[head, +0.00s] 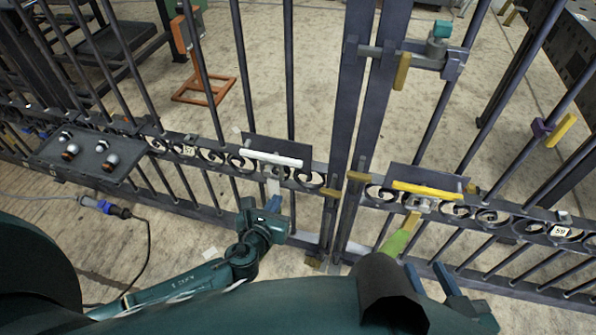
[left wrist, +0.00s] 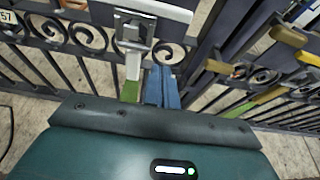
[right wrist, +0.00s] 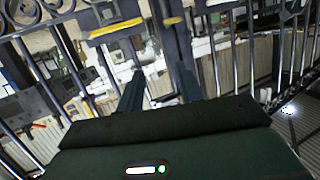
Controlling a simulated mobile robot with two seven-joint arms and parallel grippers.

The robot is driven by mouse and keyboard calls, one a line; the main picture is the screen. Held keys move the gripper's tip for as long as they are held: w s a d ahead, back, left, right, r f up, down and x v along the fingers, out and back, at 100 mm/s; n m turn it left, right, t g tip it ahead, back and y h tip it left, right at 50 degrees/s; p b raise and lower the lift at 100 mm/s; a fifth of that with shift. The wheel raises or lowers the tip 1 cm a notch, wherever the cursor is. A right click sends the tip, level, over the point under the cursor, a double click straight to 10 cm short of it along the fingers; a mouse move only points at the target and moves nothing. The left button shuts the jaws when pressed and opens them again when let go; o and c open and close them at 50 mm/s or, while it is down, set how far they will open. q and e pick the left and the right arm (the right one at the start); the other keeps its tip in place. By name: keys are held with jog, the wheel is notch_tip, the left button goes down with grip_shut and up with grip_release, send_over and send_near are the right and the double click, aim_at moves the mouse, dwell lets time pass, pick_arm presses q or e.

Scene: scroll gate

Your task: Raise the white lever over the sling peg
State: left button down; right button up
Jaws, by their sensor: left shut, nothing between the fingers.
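The white lever hangs down from a grey bracket under a white bar (head: 270,158) on the gate's left leaf. In the left wrist view the lever (left wrist: 132,65) shows its green lower end, just left of my fingers. My left gripper (head: 273,204) is shut and empty, low beside the lever; its fingers also show in the left wrist view (left wrist: 160,84). My right gripper (head: 430,274) is open and empty, below the yellow bar (head: 427,190) of the right leaf. I cannot tell which part is the sling peg.
A yellow lever with a green end (head: 396,243) hangs under the yellow bar. A latch with a teal knob (head: 442,29) sits high by the gate's middle posts. A grey panel with knobs (head: 88,158) is at left. Vertical bars and scrollwork surround both grippers.

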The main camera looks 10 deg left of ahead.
aim_at(270, 158)
jog(key=shift+a, duration=0.1)
